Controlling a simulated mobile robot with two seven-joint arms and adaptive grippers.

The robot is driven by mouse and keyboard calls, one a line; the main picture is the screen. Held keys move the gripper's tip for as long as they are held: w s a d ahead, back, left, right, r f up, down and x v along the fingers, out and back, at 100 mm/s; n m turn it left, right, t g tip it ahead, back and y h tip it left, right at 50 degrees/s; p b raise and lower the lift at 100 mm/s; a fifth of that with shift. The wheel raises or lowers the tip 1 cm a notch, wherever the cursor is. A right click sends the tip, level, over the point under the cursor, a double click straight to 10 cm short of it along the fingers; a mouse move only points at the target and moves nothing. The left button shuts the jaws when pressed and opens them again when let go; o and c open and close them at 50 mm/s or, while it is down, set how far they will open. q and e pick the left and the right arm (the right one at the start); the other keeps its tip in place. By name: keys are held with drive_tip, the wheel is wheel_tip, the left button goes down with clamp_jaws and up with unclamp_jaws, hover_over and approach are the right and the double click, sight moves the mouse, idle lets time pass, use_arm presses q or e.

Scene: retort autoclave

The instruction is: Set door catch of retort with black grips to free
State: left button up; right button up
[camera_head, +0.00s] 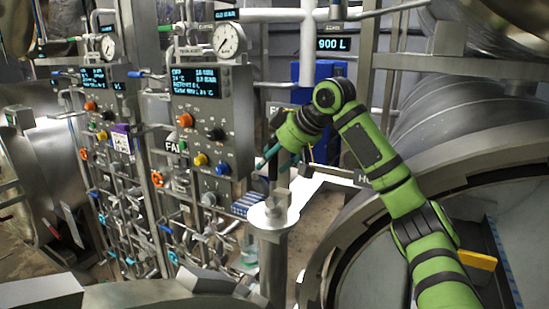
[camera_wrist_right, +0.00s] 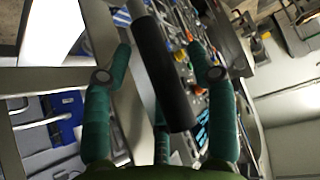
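A black grip (camera_wrist_right: 165,75) on a metal rod lies between the spread teal fingers of my right gripper (camera_wrist_right: 160,50) in the wrist view. There is a gap on both sides, so the gripper is open around or just above the grip. In the head view my right gripper (camera_head: 267,160) reaches down beside the dark upright grip (camera_head: 272,172), partly hiding it. The catch's setting cannot be read. My left gripper is not in view.
A control panel (camera_head: 212,120) with knobs and a display stands left of the post, with a second panel and several valves and pipes beyond. A large retort vessel (camera_head: 450,110) fills the right. A blue cabinet (camera_head: 318,72) stands behind the gripper.

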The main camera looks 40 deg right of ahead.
drive_tip(key=shift+w, duration=0.1)
drive_tip(key=v, duration=1.2)
idle(0.4)
